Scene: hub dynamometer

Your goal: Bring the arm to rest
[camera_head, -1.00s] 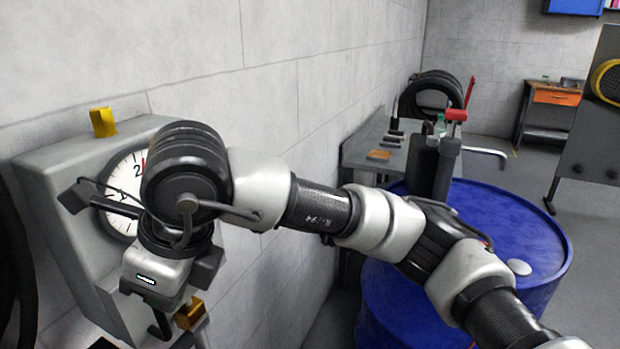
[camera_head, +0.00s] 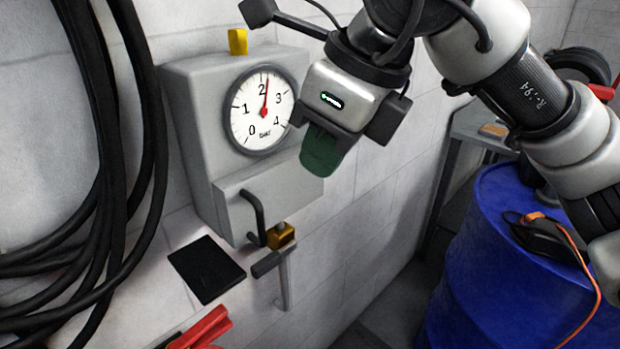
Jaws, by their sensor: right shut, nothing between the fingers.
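My right arm comes in from the right edge and reaches across the upper part of the view. Its gripper (camera_head: 322,150) points downward, with dark green fingers shut and nothing held. The gripper hangs just right of a round white gauge (camera_head: 263,110) in the picture and covers part of the grey wall box (camera_head: 202,135) behind it. I cannot tell whether the fingers touch the box. My left gripper is not in view.
The box has a black handle (camera_head: 257,215) and a brass valve (camera_head: 281,236) below. Black hoses (camera_head: 107,130) hang at left, above a red-handled object (camera_head: 208,328). A blue drum (camera_head: 490,260) stands at right under my arm, near a grey bench (camera_head: 478,127).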

